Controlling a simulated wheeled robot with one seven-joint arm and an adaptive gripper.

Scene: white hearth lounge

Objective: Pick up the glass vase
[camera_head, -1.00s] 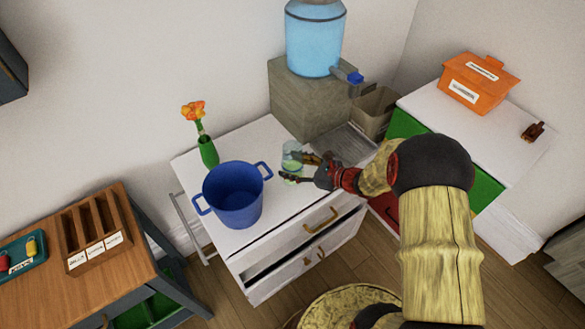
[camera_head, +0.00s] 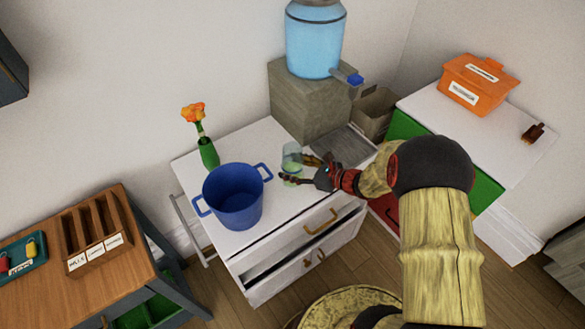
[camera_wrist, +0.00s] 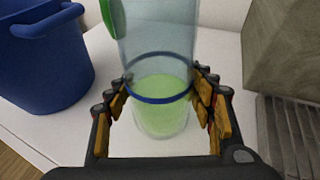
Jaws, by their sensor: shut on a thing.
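The glass vase (camera_head: 292,155) is a clear cylinder with a blue band and pale green in its lower part. It is upright above the white cabinet top, between the blue pot and the grey block. In the wrist view the vase (camera_wrist: 160,105) stands between my fingers, which press on its sides near the blue band. My gripper (camera_head: 305,170) reaches it from the right and is shut on it; the wrist view shows both fingers of my gripper (camera_wrist: 163,100). I cannot tell for sure whether the base touches the cabinet top.
A blue pot (camera_head: 235,198) stands left of the vase on the white cabinet (camera_head: 240,146). A green vase with an orange flower (camera_head: 208,152) is behind the pot. A water dispenser (camera_head: 314,45) sits on a grey block (camera_head: 300,100) behind. An orange box (camera_head: 478,85) is far right.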

